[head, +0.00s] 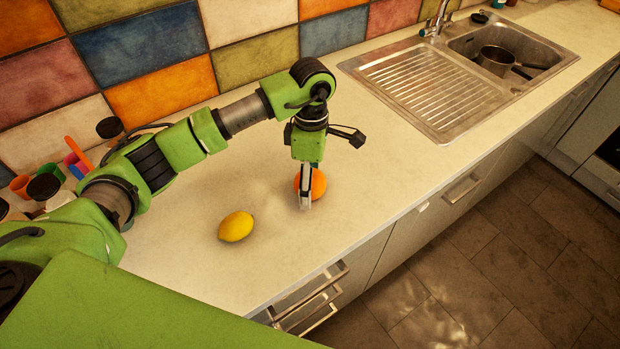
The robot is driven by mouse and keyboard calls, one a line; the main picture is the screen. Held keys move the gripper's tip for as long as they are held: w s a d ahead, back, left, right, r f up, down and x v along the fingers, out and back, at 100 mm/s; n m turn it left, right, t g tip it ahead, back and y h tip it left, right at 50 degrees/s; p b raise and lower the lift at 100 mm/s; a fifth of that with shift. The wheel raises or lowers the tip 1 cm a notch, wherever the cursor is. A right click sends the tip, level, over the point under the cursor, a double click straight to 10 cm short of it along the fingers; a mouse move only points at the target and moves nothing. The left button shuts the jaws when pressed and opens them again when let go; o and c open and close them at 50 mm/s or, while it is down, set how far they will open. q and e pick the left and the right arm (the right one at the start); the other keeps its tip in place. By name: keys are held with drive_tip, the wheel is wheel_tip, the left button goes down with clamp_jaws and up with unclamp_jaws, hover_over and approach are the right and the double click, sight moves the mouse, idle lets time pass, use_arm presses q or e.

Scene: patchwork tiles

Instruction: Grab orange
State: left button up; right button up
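An orange (319,184) sits on the pale counter, right of a yellow lemon. My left gripper (306,196) points down at the orange, and a finger hides part of the fruit's left side. From this view I cannot tell whether the fingers touch the orange or are closed on it. My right gripper is not in view.
The lemon (236,227) lies left of my gripper. A metal sink (500,45) with a pot (497,60) is at the back right. Jars and cups stand behind my arm on the left. The counter's front edge is close to the orange.

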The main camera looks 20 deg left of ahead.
use_arm(q)
drive_tip(key=c, duration=1.3)
drive_tip(key=shift+c, duration=0.2)
